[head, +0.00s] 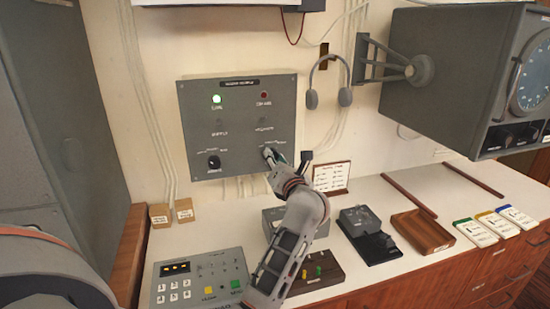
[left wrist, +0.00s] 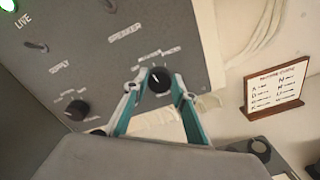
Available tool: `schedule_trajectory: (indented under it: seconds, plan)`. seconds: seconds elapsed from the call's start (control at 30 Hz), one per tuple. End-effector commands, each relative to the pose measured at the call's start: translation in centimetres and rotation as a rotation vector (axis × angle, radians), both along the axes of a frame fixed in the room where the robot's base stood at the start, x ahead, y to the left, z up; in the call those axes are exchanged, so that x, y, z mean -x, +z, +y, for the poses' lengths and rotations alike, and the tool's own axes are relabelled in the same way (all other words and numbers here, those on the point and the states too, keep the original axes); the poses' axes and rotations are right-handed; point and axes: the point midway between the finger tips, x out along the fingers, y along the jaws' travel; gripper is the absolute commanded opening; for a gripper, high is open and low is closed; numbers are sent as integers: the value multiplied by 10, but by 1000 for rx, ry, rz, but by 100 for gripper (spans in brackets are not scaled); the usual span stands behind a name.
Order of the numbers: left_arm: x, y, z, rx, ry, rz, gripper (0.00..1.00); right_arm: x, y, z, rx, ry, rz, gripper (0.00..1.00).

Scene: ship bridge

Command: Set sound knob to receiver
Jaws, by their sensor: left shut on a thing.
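A grey wall panel (head: 238,130) carries a lit green lamp (head: 217,99), a red lamp (head: 264,95) and two black knobs. The left knob (head: 214,162) is free; it also shows in the left wrist view (left wrist: 77,110). My left gripper (head: 274,155) is at the lower right of the panel. In the left wrist view its teal fingers (left wrist: 157,84) are closed around the right knob (left wrist: 159,79), whose white mark points up and slightly left. Small lettering surrounds this knob, too blurred to read. In the head view the gripper mostly hides it. My right gripper is out of view.
Headphones (head: 328,85) hang right of the panel. Below are a keypad console (head: 197,280), a framed card (head: 332,177), a black key device (head: 368,235) and a wooden tray (head: 422,232). A large radar cabinet (head: 447,75) juts out at upper right.

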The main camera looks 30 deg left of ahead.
Motion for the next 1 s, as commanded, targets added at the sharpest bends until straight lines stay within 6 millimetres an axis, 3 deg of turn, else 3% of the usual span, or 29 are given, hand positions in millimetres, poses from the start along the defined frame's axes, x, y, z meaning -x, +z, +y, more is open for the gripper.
schedule_trajectory:
  seconds: [0.33, 0.9, 0.93, 0.97, 1.0]
  plan:
    - [-1, 1, -1, -105, 0, 117, 5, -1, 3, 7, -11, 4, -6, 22]
    - [-1, 2, -1, -125, -1, 139, 5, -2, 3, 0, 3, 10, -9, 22]
    - [-1, 2, -1, -125, -1, 139, 34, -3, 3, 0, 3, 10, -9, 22]
    - [-1, 2, -1, -125, -1, 139, 42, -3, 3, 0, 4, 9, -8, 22]
    - [-1, 1, -1, -125, -1, 139, 43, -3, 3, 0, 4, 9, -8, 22]
